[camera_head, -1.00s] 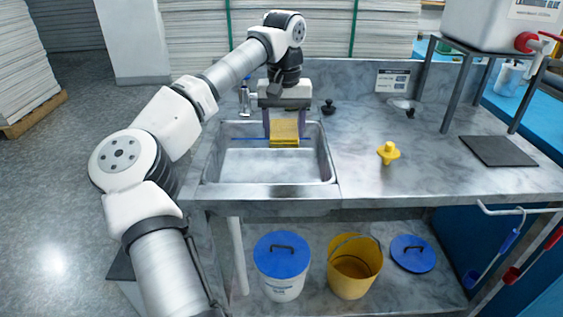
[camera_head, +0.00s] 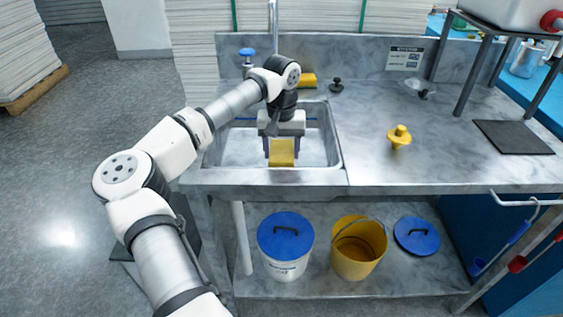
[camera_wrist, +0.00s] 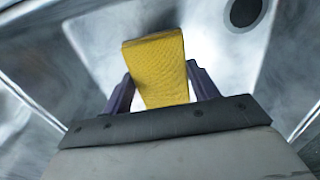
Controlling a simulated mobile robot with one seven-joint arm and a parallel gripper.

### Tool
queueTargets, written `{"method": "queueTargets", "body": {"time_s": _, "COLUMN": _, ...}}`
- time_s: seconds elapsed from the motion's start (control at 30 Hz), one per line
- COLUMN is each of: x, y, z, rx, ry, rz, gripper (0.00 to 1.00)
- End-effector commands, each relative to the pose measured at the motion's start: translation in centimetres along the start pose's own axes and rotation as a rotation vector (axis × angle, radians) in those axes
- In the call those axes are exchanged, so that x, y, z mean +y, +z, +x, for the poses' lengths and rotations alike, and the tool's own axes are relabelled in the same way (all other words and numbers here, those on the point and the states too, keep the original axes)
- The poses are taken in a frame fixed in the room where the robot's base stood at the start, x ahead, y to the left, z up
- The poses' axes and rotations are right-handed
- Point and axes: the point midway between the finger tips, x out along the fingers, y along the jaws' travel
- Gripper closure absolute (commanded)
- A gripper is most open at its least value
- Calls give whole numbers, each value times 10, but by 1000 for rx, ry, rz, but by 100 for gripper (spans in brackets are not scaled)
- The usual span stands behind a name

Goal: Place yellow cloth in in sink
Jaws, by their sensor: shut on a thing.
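The yellow cloth (camera_head: 282,153) is a folded block held between the two fingers of my gripper (camera_head: 281,148). My gripper is shut on it and points down into the metal sink (camera_head: 334,150). In the wrist view the cloth (camera_wrist: 158,68) sits between the purple fingers, with the basin wall and a dark round drain (camera_wrist: 244,12) beyond it. Whether the cloth touches the sink floor, I cannot tell.
Another yellow item (camera_head: 308,80) lies behind the sink near the tap (camera_head: 273,30). A yellow knob-like object (camera_head: 398,137) and a dark mat (camera_head: 512,138) are on the counter to the right. A blue-lidded bucket (camera_head: 286,245) and a yellow bucket (camera_head: 357,248) stand on the shelf below.

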Motion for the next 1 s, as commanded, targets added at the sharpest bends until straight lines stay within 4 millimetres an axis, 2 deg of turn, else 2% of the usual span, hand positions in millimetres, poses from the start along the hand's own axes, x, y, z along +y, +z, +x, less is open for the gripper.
{"method": "queueTargets", "body": {"time_s": 0.17, "x": 0, "y": 0, "z": 11, "rx": 1, "ry": 1, "rz": -1, "gripper": 59}}
{"method": "queueTargets", "body": {"time_s": 0.43, "x": 0, "y": 0, "z": 47, "rx": 0, "ry": 1, "rz": -1, "gripper": 59}}
{"method": "queueTargets", "body": {"time_s": 0.8, "x": 0, "y": 0, "z": 53, "rx": 1, "ry": -1, "rz": -1, "gripper": 59}}
{"method": "queueTargets", "body": {"time_s": 0.83, "x": 0, "y": 0, "z": 52, "rx": 2, "ry": 0, "rz": -1, "gripper": 37}}
{"method": "queueTargets", "body": {"time_s": 0.97, "x": 0, "y": 0, "z": 52, "rx": 1, "ry": 0, "rz": -1, "gripper": 20}}
{"method": "queueTargets", "body": {"time_s": 1.0, "x": 0, "y": 0, "z": 52, "rx": 1, "ry": 0, "rz": -1, "gripper": 19}}
